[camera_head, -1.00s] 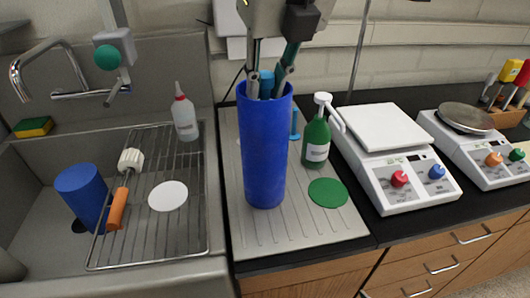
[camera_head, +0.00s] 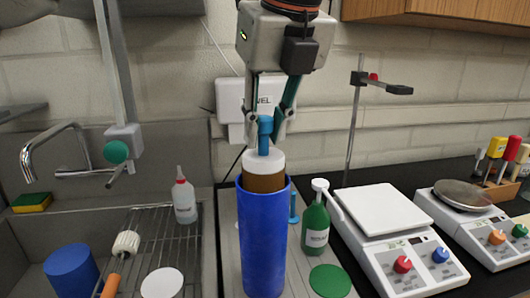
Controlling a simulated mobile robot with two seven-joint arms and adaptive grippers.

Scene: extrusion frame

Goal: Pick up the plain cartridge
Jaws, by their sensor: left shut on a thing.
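A tall blue cylinder (camera_head: 263,240) stands upright on the drainboard, open at the top. A cartridge with a brown body (camera_head: 263,182), a white top (camera_head: 263,160) and a blue handle (camera_head: 265,147) sticks up out of it. The cartridge's lower part is hidden inside the cylinder. I take it for the plain cartridge; I see no marking on its visible part. My left gripper (camera_head: 265,128) comes down from above and is shut on the blue handle, upright over the cylinder. My right gripper is not in view.
A green pump bottle (camera_head: 315,230), a small blue peg (camera_head: 293,207) and a green disc (camera_head: 330,281) stand close to the right. Scales (camera_head: 385,215) are farther right. In the sink at left are a wire rack (camera_head: 190,245), a white bottle (camera_head: 184,200) and a blue cylinder (camera_head: 71,268).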

